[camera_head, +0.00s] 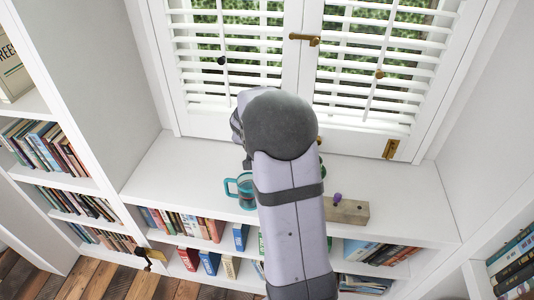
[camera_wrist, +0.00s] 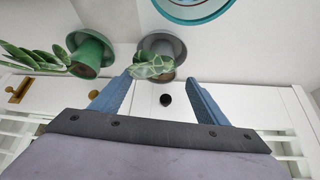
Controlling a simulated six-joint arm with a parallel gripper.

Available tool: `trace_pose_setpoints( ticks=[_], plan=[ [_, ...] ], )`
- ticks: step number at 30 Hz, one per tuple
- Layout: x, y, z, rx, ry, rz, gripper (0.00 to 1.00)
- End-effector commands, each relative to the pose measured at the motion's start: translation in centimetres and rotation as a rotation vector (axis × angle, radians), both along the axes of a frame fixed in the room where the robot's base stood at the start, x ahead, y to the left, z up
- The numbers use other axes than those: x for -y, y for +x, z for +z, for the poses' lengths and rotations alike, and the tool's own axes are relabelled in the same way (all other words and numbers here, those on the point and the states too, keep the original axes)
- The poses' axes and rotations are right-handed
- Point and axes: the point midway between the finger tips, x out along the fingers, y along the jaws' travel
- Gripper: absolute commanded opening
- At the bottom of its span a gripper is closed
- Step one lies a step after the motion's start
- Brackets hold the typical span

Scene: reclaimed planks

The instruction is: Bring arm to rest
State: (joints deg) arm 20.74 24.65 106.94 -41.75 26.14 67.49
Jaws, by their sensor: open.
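My arm (camera_head: 290,215) rises through the middle of the head view and hides my gripper there. In the wrist view my gripper (camera_wrist: 159,80) is open, with its two blue fingers spread apart. A grey pot (camera_wrist: 168,46) with a striped green plant (camera_wrist: 152,68) shows past the fingertips. The plant appears between the tips, and I cannot tell how near it is. I see nothing gripped.
A teal mug (camera_head: 246,190) stands on the white window seat (camera_head: 175,170), left of my arm. A wooden block (camera_head: 348,211) with a purple knob lies to the right. A green pot (camera_wrist: 92,50) shows in the wrist view. Shuttered windows (camera_head: 225,60) stand behind; bookshelves (camera_head: 60,150) flank the left.

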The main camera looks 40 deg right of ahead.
Motion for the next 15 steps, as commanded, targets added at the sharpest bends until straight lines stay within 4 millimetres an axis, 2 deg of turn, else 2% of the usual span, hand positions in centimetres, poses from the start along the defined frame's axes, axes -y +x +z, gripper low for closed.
trace_pose_setpoints(
  ticks=[6,15],
  plan=[
    [-0.8,-0.6,1.6,0.001,-0.001,0.000,0.68],
    [-1.0,-0.7,1.9,0.000,0.000,0.000,0.68]
  ],
)
